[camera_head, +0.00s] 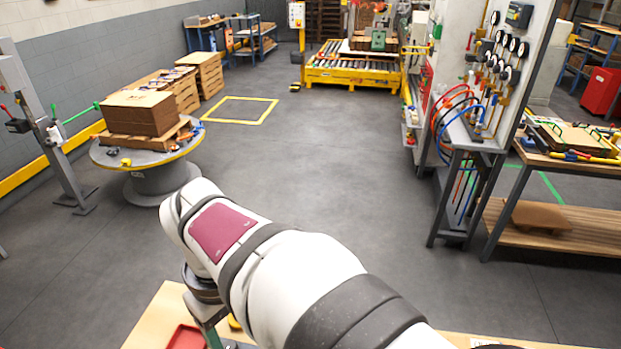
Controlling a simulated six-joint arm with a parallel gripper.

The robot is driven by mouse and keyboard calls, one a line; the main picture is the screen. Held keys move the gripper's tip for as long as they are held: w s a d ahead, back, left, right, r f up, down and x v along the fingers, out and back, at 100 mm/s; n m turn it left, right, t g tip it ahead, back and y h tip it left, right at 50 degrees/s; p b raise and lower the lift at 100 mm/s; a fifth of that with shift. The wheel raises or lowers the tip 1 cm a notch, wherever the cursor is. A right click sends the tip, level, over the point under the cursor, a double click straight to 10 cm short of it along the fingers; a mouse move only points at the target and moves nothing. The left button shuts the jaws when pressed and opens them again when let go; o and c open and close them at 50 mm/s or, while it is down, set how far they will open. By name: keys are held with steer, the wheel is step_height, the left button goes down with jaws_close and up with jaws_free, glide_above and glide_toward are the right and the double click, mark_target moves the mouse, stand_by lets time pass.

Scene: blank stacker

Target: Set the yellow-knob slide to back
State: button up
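My white arm crosses the bottom middle of the head view and hides much of what lies below it. My gripper does not show; the wrist runs down behind the arm toward the lower edge. A small yellow piece (234,322) peeks out beside the wrist, over the wooden worktop; I cannot tell whether it is the yellow knob of the slide. No slide or its setting can be made out.
The worktop (148,322) shows at the bottom, with a red tray-like thing (186,337) on it. A round table (115,158) with cartons stands at left, a gauge panel (505,65) and bench (560,165) at right. The floor between is clear.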

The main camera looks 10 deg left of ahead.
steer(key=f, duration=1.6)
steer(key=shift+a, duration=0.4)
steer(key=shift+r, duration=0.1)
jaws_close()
